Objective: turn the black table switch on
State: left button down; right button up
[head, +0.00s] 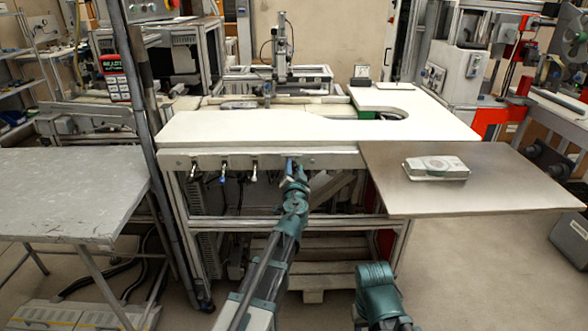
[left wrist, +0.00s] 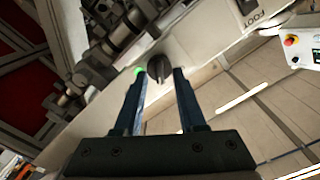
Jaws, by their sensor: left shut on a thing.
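The black table switch (left wrist: 158,68) is a small rotary knob on the pale front panel of the white table (head: 330,128). In the left wrist view it sits between the tips of my left gripper's two dark blue fingers (left wrist: 159,80), which are shut on it. A small green spot (left wrist: 138,70) shows beside the knob, next to one fingertip. In the head view my left gripper (head: 290,166) is at the table's front edge and hides the knob. My right arm shows at the bottom, but its gripper cannot be made out.
Several metal toggle fittings (head: 223,170) sit along the table's front rail, left of my left gripper. A brown side board (head: 480,190) holds a grey device (head: 436,168) at the right. A grey table (head: 70,195) stands at the left. The white tabletop is mostly clear.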

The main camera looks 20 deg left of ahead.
pick_arm(q)
jog(key=c, duration=0.5)
grip_release()
jog(key=shift+s, duration=0.15)
